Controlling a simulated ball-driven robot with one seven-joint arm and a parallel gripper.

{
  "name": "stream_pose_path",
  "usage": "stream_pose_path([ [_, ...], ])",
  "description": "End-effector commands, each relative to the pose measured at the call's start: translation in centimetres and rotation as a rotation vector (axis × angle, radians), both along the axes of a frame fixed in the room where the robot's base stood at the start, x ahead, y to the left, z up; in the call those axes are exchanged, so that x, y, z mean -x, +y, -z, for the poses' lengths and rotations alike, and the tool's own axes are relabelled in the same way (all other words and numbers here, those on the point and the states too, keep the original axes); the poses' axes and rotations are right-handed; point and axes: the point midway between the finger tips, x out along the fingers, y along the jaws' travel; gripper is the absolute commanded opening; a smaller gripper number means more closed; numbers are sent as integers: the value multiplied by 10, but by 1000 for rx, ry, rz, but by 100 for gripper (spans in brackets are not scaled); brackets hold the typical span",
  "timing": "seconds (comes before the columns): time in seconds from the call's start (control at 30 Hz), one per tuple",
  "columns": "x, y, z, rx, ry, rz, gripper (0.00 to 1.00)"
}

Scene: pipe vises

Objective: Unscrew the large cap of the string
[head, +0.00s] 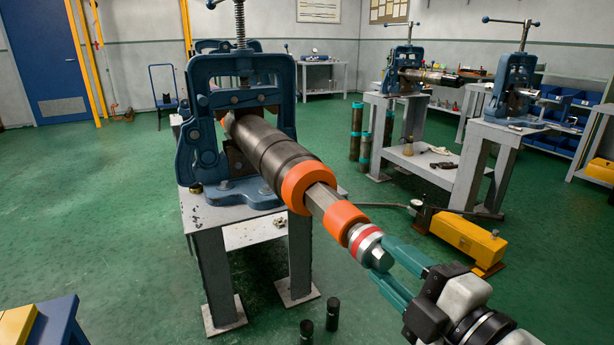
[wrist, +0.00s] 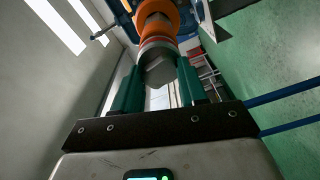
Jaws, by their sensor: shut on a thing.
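The string (head: 262,147) is a dark pipe clamped in the blue vise (head: 240,90), pointing toward me and to the right. It carries an orange ring (head: 303,186), a bare steel section (head: 321,197) and a second orange ring (head: 344,219). At its near end is the large cap (head: 366,240), silver with a red band and a faceted end. My gripper (head: 382,272) has green fingers, one on each side of the cap's end, shut on it. In the wrist view the cap (wrist: 158,62) sits between the fingertips (wrist: 160,80), in line with the string.
The vise stands on a grey metal stand (head: 215,255). Two short dark cylinders (head: 332,313) stand on the floor below the string. A yellow pump unit (head: 468,240) is on the floor to the right. Other vises (head: 405,70) on benches stand behind.

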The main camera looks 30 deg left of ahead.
Motion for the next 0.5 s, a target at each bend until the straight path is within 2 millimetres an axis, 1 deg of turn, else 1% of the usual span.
stream_pose_path([
  [0.03, 2, 5, 8, 27, -19, -14, 10],
  [0.5, 3, 5, 8, 232, -285, -15, 10],
])
